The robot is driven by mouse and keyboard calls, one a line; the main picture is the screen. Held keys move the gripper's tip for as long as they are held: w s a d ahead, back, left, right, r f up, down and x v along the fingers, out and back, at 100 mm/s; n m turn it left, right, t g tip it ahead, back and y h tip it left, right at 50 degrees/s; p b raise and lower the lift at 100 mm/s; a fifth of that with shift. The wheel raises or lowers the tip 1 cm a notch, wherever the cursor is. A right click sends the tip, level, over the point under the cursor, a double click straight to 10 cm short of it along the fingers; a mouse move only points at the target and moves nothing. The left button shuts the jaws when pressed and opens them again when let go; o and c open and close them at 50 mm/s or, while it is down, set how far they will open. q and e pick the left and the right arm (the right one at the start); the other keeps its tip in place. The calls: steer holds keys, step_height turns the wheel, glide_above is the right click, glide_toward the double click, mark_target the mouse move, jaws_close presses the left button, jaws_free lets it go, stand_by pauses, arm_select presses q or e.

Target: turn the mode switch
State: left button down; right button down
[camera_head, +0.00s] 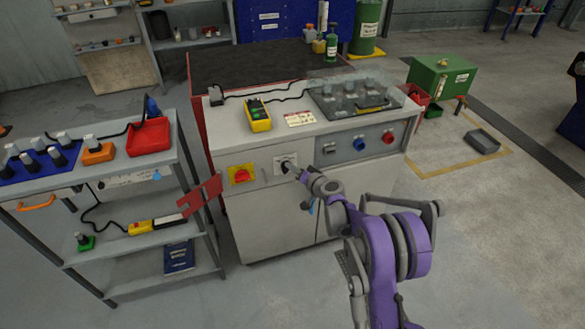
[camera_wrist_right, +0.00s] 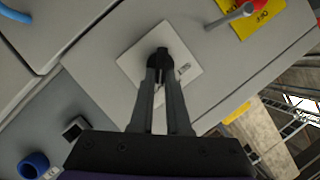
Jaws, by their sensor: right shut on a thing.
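The mode switch is a small black knob (camera_wrist_right: 161,54) on a square white plate (camera_wrist_right: 186,62) on the front panel of the grey cabinet (camera_head: 275,215). The plate also shows in the head view (camera_head: 286,160). My right gripper (camera_wrist_right: 160,66) is at the knob, its two dark fingers closed on the knob's sides. In the head view my right gripper (camera_head: 299,172) reaches the plate from the lower right and hides part of it. The knob's exact turn angle is hard to read. My left gripper is not in view.
A red switch on a yellow plate (camera_head: 242,174) sits left of the mode switch. A blue knob (camera_head: 359,144) and a red button (camera_head: 389,137) sit to the right. A red flap (camera_head: 201,194) stands between the cabinet and the shelf cart (camera_head: 100,183). Floor at right front is clear.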

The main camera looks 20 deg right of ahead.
stand_by(0.4)
steer(key=c, duration=0.9)
jaws_free()
steer(key=shift+a+f, duration=0.1)
steer(key=v, duration=1)
steer(key=shift+s, duration=0.35)
